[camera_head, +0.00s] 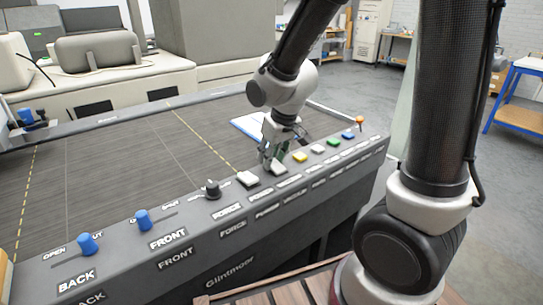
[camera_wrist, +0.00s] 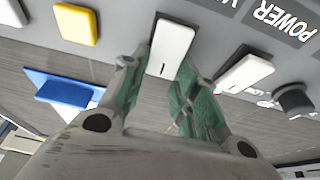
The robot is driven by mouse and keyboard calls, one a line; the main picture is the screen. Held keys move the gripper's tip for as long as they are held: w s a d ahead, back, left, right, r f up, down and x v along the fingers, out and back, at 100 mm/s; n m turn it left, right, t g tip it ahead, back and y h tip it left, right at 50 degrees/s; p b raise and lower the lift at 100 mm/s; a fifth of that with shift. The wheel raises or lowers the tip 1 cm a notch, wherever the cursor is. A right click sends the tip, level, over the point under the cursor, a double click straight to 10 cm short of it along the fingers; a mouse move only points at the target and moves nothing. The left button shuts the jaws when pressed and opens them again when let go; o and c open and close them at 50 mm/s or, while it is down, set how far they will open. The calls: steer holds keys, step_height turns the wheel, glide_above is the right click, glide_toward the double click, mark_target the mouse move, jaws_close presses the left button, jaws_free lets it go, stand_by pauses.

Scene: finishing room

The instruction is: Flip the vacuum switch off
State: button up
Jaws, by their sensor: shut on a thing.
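The vacuum switch (camera_head: 279,169) is a white rocker on the sloped front panel, second white one right of the black knob. In the wrist view the white vacuum switch (camera_wrist: 172,46) stands between my fingertips, beside the switch next to the POWER label. My gripper (camera_head: 271,160) is down at the panel and shut on the vacuum switch; in the wrist view its green-padded fingers (camera_wrist: 165,72) sit on either side of the switch's lower end. My fingers partly hide the switch in the head view. Whether the rocker is tipped on or off I cannot tell.
The white power switch (camera_head: 248,179) and black force knob (camera_head: 211,188) are close left. Blue knobs (camera_head: 143,219) are further left. A blue-and-white item (camera_head: 250,124) lies on the bed behind.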

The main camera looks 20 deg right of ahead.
mark_target(281, 170)
steer(key=o, duration=1)
steer(key=v, duration=1.2)
steer(key=s+d+r+m, duration=0.1)
steer(key=s+d, duration=0.3)
steer(key=s, duration=0.1)
steer(key=s+d+r+m, duration=0.1)
steer(key=s+d, duration=0.3)
steer(key=s, duration=0.1)
steer(key=s+d+r+m+h, duration=0.1)
steer(key=s+d+r, duration=0.1)
steer(key=s+d, duration=0.3)
steer(key=shift+s+d+m+t, duration=0.1)
steer(key=shift+s+m+t, duration=0.1)
steer(key=shift+m+t, duration=0.15)
